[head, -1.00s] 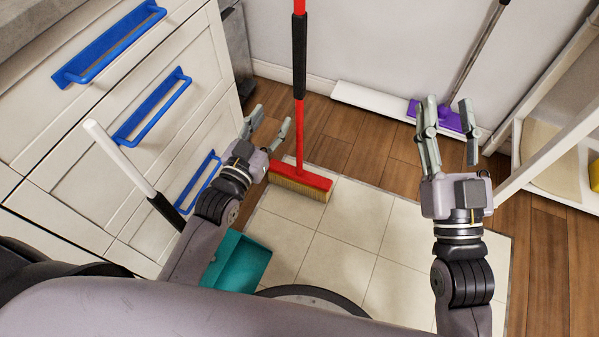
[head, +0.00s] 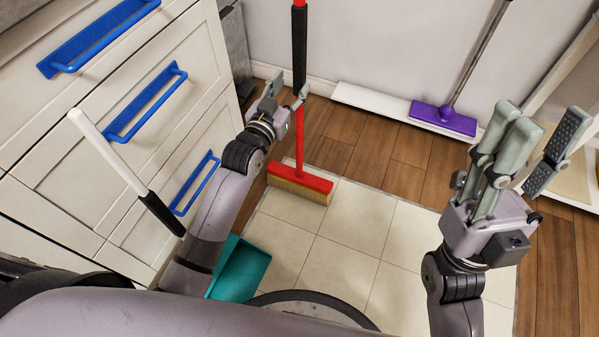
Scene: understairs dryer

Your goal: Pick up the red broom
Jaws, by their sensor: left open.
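The red broom (head: 300,137) stands upright in the head view, with a red handle, a black grip section near the top and a red head with tan bristles (head: 298,193) on the tile patch. My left gripper (head: 287,92) is open beside the handle, just left of it. One fingertip overlaps the handle in the picture; I cannot tell whether it touches. My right gripper (head: 545,140) is open and empty at the right, well apart from the broom.
White drawers with blue handles (head: 146,101) stand at the left. A white-handled tool (head: 110,140) leans there near a teal dustpan (head: 240,268). A purple mop (head: 443,118) leans on the back wall by a white board (head: 370,101). A shelf frame (head: 567,75) stands right.

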